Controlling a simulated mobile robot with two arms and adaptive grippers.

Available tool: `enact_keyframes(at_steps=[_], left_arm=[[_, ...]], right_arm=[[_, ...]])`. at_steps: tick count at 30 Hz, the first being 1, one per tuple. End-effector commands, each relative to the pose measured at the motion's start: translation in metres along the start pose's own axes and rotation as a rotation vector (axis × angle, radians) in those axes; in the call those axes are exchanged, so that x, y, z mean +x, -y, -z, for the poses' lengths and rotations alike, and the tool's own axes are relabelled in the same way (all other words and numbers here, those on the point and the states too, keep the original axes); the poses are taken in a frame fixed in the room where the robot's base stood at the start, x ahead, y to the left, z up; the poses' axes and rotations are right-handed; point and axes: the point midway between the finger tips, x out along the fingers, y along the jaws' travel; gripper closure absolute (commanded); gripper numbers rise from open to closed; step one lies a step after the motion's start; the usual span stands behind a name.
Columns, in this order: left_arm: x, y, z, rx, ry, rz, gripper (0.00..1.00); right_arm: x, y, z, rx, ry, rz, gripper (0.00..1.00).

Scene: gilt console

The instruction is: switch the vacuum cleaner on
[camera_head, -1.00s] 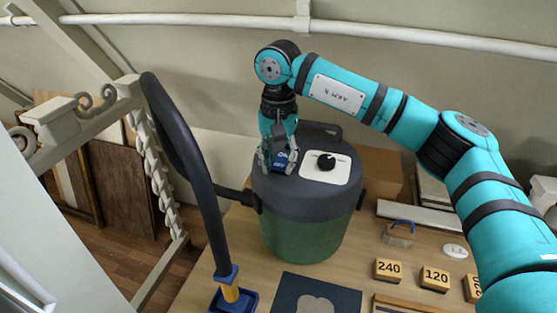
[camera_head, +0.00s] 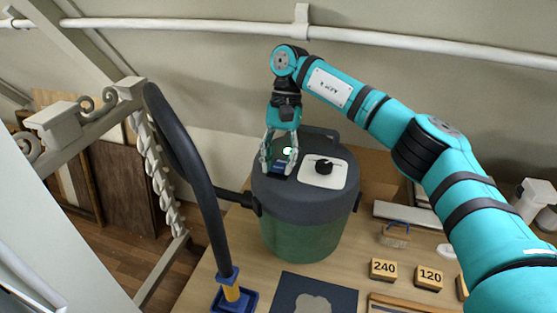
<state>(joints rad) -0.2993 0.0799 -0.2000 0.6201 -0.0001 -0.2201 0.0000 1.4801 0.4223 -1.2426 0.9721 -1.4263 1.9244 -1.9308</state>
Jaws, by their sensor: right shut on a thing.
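The vacuum cleaner (camera_head: 310,208) stands upright on the wooden bench, with a dark grey lid over a green drum. A white panel with a black knob (camera_head: 324,167) is on top of the lid. My right gripper (camera_head: 278,168) points down at the lid, left of the panel. Its fingers are shut on a small dark blue switch (camera_head: 279,169), partly hidden between them. A small pale green light (camera_head: 288,151) shows just behind the fingers. My left gripper is not in view.
A black hose (camera_head: 188,160) curves up on the left and ends at a blue and yellow fitting. Sanding blocks marked 240 (camera_head: 383,270) and 120 (camera_head: 429,278), a brush (camera_head: 394,236) and a dark blue sheet (camera_head: 313,296) lie on the bench.

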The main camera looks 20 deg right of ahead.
Motion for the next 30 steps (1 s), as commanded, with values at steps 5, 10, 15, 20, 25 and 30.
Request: enact_keyframes(at_steps=[5, 10, 15, 20, 25, 30], left_arm=[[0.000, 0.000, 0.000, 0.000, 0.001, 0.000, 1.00], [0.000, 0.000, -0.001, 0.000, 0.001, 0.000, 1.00], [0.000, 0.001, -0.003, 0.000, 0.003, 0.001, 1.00], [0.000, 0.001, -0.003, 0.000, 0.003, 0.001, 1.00], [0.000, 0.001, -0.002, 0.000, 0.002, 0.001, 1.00], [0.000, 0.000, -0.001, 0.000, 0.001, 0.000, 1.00]], right_arm=[[-0.001, 0.000, 0.000, 0.001, -0.001, 0.003, 0.58], [-0.001, 0.000, 0.000, 0.001, -0.001, 0.002, 0.46], [-0.001, 0.000, 0.000, 0.001, -0.002, 0.001, 0.46], [-0.015, 0.001, 0.000, 0.003, -0.003, 0.004, 0.46], [-0.044, 0.001, 0.000, 0.002, -0.003, 0.004, 0.46], [-0.067, 0.000, 0.000, 0.003, -0.004, 0.000, 0.46]])
